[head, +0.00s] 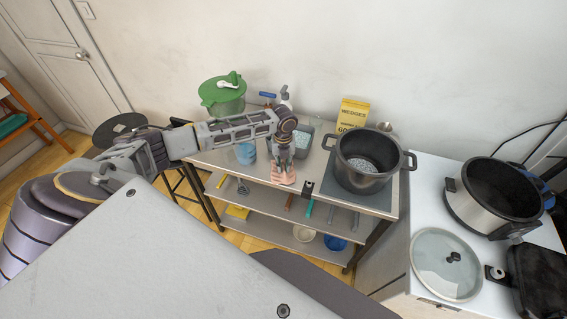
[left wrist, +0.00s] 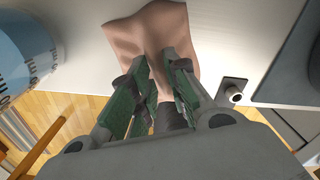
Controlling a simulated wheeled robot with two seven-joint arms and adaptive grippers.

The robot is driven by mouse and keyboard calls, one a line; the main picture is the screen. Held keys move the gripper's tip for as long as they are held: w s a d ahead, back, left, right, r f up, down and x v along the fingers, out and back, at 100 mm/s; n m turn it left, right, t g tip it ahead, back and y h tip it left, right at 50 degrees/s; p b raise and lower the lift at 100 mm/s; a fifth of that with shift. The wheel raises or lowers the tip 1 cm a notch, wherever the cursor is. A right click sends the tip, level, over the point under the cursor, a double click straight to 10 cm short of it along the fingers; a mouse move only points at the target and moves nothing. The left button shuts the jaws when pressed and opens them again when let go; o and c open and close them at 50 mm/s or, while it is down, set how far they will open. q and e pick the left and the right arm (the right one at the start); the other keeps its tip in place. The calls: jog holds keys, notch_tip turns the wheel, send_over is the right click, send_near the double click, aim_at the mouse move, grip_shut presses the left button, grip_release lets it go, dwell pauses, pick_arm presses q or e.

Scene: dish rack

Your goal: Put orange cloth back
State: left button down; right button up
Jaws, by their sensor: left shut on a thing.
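An orange cloth (head: 284,175) looks pale pinkish-orange and lies at the front edge of the metal table top (head: 236,164). My left gripper (head: 284,161) points down onto it and is shut on it. In the left wrist view the cloth (left wrist: 150,32) is bunched between the green-padded fingers (left wrist: 157,85). Part of it spreads out beyond the fingertips over the table top. My right gripper is not in view.
A blue cup (head: 245,153) stands left of the cloth. A large pot (head: 368,160) stands to the right, with a small black clip-like part (head: 308,187) on the edge between. A green-lidded container (head: 222,95) and a yellow box (head: 352,114) stand behind. Shelves with utensils lie below.

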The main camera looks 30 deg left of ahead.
pick_arm(q)
jog(key=shift+f, duration=0.3)
dwell(0.7)
jog(key=c, duration=1.3)
grip_release()
jog(key=c, duration=0.4)
jog(key=shift+r, duration=0.2)
jog(key=shift+r+p, duration=0.5)
jog(key=shift+r, duration=0.1)
jog(key=shift+r, duration=0.35)
